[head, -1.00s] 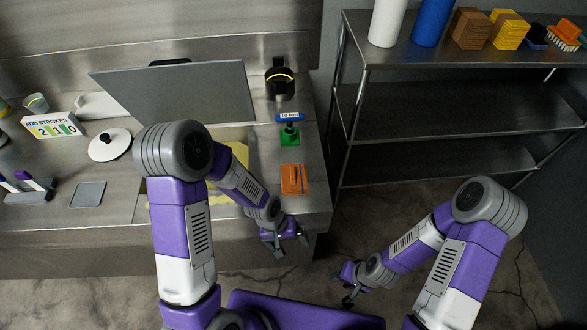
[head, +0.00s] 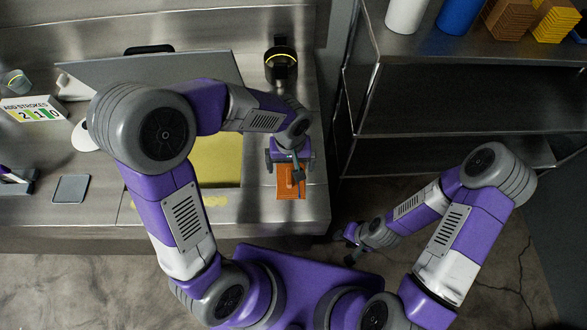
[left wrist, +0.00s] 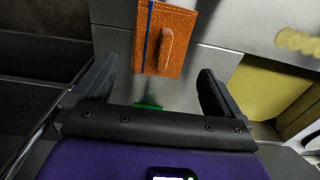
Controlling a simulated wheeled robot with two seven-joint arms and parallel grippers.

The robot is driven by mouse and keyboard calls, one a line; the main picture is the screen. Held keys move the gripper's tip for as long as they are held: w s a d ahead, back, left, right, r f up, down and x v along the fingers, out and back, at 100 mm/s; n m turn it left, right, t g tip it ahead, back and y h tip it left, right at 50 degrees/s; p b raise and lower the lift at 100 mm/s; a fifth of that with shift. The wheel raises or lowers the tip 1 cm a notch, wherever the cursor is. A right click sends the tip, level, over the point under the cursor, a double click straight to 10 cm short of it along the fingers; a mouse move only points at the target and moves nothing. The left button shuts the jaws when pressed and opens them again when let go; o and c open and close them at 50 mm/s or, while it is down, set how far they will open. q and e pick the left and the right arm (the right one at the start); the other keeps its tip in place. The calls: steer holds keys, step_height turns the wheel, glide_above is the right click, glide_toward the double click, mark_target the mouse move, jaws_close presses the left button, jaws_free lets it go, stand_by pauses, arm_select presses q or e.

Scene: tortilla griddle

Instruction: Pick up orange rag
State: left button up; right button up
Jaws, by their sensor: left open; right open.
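The orange rag (head: 290,190) lies flat on the steel counter near its right front edge. In the left wrist view the orange rag (left wrist: 152,45) shows a raised ridge in its middle and a blue stripe. My left gripper (head: 286,164) is above the rag's far part in the head view, covering some of it. In the left wrist view my left gripper (left wrist: 155,80) has its fingers wide apart, with nothing between them, and the rag is beyond the fingertips. My right gripper (head: 352,245) is open and empty, off the counter at the lower right.
A yellow griddle area (head: 215,160) lies left of the rag. A grey square (head: 71,189) lies at left. A steel shelf (head: 450,85) stands to the right.

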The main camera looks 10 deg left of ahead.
mark_target(291, 179)
arm_select(q)
steer(key=f, duration=0.4)
steer(key=f+b, duration=0.1)
steer(key=f, duration=0.1)
steer(key=shift+s+f, duration=0.2)
steer(key=shift+s, duration=0.05)
steer(key=shift+c, duration=0.3)
steer(key=c, duration=0.7)
